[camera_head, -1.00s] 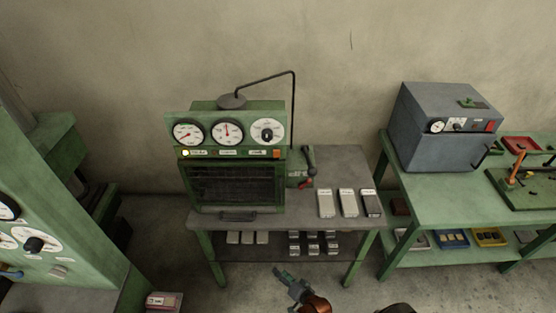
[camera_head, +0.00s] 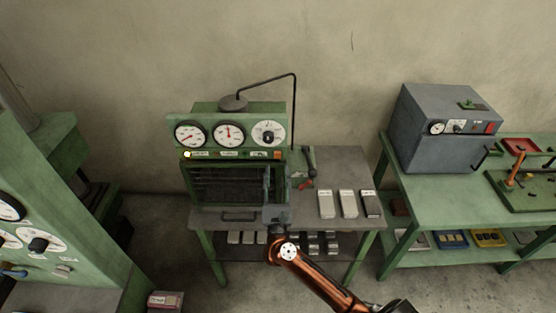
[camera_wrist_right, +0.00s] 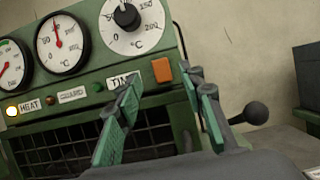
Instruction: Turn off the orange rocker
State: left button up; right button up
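The orange rocker (camera_head: 277,154) is at the right end of the label strip on the green oven (camera_head: 180,122). In the right wrist view the rocker (camera_wrist_right: 162,70) shows large, right of the TIME label and below the big dial. My right gripper (camera_head: 275,182) is in front of the oven's right side, below the rocker. In the wrist view its green-padded fingers (camera_wrist_right: 163,95) are apart with nothing between them, and the rocker appears beyond and between their tips. I cannot tell whether the rocker is on or off. My left gripper is not in view.
A lit lamp (camera_head: 187,154) is at the strip's left end. A black-knobbed lever (camera_head: 310,160) stands right of the oven, near several metal blocks (camera_head: 348,203) on the table. A grey box oven (camera_head: 445,130) stands on the green bench at right.

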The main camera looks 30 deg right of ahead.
aim_at(278, 154)
jog(key=x, duration=0.4)
jog(key=shift+s+p, duration=0.1)
jog(key=shift+p, duration=0.25)
jog(key=shift+w+d+r, duration=0.15)
jog(key=shift+w, duration=0.2)
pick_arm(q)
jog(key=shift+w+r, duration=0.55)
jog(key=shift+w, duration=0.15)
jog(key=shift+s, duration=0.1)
pick_arm(e)
jog(key=shift+c, duration=0.7)
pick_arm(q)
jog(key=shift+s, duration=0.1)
pick_arm(e)
grip_shut()
